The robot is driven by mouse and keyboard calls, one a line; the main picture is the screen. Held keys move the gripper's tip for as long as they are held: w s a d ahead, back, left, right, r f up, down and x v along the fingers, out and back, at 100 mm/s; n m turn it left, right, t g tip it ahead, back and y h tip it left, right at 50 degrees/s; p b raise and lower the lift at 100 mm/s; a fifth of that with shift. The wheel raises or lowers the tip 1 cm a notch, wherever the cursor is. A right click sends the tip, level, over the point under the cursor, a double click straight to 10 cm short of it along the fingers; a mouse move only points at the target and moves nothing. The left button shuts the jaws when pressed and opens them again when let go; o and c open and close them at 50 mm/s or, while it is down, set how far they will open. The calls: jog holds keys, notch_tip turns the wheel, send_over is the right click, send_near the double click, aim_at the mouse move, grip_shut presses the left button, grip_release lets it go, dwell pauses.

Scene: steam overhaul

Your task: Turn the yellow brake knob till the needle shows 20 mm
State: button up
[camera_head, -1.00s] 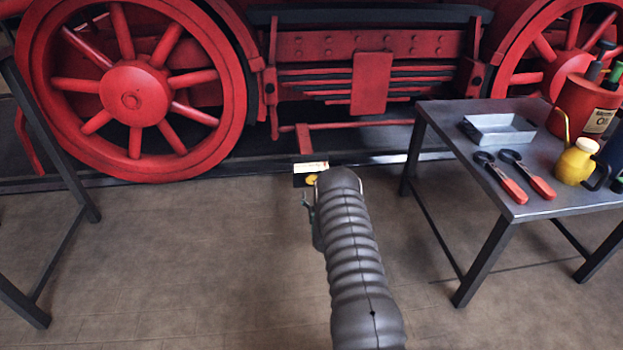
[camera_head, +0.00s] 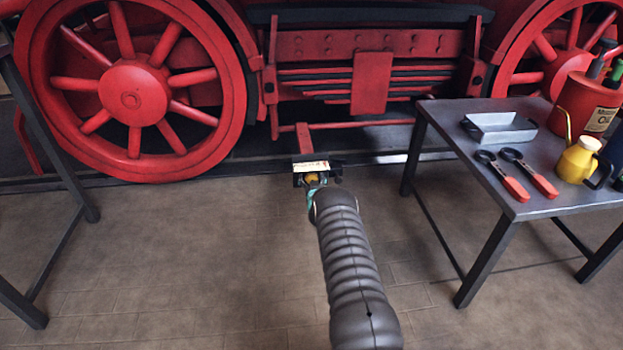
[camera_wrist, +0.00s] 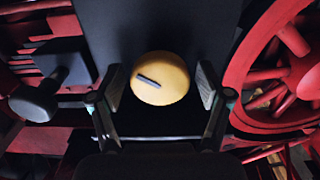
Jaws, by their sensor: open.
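The yellow brake knob (camera_wrist: 161,82) is round, with a dark bar mark on its face that slants slightly. It sits on a dark panel in the wrist view. My gripper (camera_wrist: 160,88) is open, with one finger on each side of the knob and a visible gap on both sides. In the head view the knob (camera_head: 313,178) shows as a small yellow spot beyond my gripper (camera_head: 322,184), below a pale scale plate (camera_head: 310,166). The scale is too small to read there, and I cannot make out the needle.
A metal table (camera_head: 455,140) stands at right with a grey tray (camera_head: 500,127), two red-handled tools (camera_head: 515,180), a yellow oil can (camera_head: 576,160) and a red oil drum (camera_head: 583,105). Red locomotive wheels (camera_head: 133,92) stand behind. Another table's legs are at left. The floor between is clear.

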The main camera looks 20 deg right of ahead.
jog(key=c, duration=1.1)
jog(key=shift+c, duration=0.2)
